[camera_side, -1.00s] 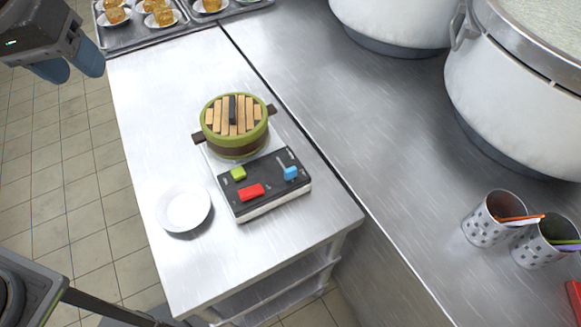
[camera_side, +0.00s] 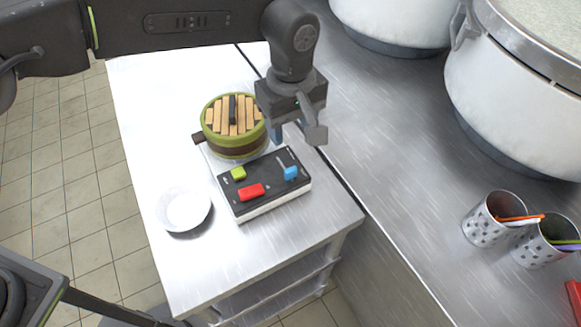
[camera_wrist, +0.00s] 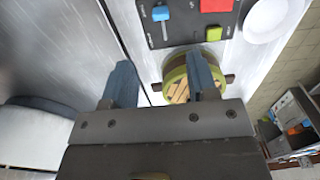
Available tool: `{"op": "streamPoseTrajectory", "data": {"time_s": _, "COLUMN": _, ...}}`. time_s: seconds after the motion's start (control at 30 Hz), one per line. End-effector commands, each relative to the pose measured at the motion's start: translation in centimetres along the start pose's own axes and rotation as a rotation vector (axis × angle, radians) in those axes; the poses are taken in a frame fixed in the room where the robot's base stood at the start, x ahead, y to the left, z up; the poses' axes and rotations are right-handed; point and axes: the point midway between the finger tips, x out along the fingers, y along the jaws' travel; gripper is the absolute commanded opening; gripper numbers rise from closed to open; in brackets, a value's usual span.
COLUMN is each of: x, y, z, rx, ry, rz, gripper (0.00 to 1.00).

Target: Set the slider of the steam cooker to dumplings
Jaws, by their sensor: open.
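The steam cooker stands on the steel table, with a green and brown round steamer (camera_side: 236,126) under a slatted wooden lid at the back. Its black control panel (camera_side: 268,190) in front carries a blue slider (camera_side: 290,173), a red button (camera_side: 251,192) and a green button (camera_side: 238,173). In the wrist view the blue slider (camera_wrist: 161,13) is at the top, left of the red button (camera_wrist: 216,5). The panel's small labels are unreadable. My gripper (camera_wrist: 160,80) is open and empty, above and beyond the blue slider, touching nothing. The steamer (camera_wrist: 175,85) is partly hidden by one finger.
A white bowl (camera_side: 184,208) stands left of the panel. On the counter to the right are large white pots (camera_side: 510,95) and two perforated metal cups (camera_side: 492,219) holding colored utensils. The table front is clear.

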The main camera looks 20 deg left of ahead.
Motion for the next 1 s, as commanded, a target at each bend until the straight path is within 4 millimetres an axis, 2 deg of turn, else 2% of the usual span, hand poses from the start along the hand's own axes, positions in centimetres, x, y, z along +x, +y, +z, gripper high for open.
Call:
{"op": "streamPoseTrajectory", "data": {"time_s": 0.6, "x": 11.2, "y": -0.1, "z": -0.1, "rx": 0.003, "ry": -0.003, "rz": -0.003, "gripper": 0.53}}
{"op": "streamPoseTrajectory", "data": {"time_s": 0.8, "x": 12.9, "y": -0.1, "z": -0.1, "rx": 0.003, "ry": -0.003, "rz": 0.000, "gripper": 0.53}}
{"op": "streamPoseTrajectory", "data": {"time_s": 1.0, "x": 13.1, "y": -0.1, "z": -0.1, "rx": 0.003, "ry": -0.002, "rz": 0.002, "gripper": 0.53}}
